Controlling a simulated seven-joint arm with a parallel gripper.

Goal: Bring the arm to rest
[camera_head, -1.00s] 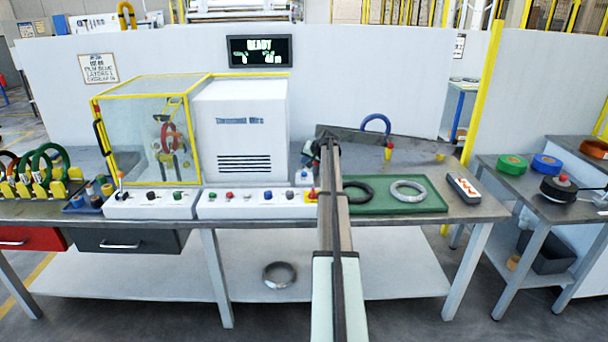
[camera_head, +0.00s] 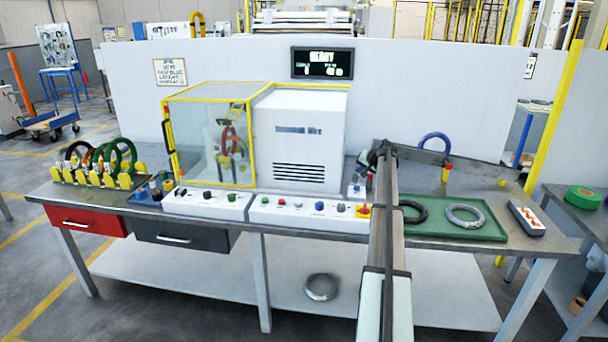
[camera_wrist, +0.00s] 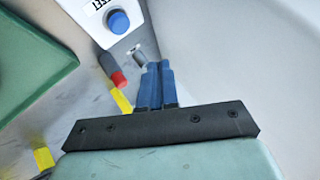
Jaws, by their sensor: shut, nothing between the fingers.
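My gripper (camera_wrist: 153,85) shows in the wrist view with its two blue fingers together and nothing between them. Its tips are just below a white box with a blue knob (camera_wrist: 118,21), and I cannot tell whether they touch anything. A small red-tipped piece (camera_wrist: 119,78) is just left of the fingers. In the head view my arm reaches over the front edge of the bench (camera_head: 410,234), and its end is above the bench, right of the white machine. The fingertips are not clear there.
A green tray (camera_head: 490,232) holds a black ring (camera_head: 412,211) and a grey ring (camera_head: 465,216), right of my arm. A blue ring (camera_head: 435,142) stands behind. The white machine (camera_head: 305,135), its glazed enclosure (camera_head: 205,145) and the control panels (camera_head: 290,212) are to the left.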

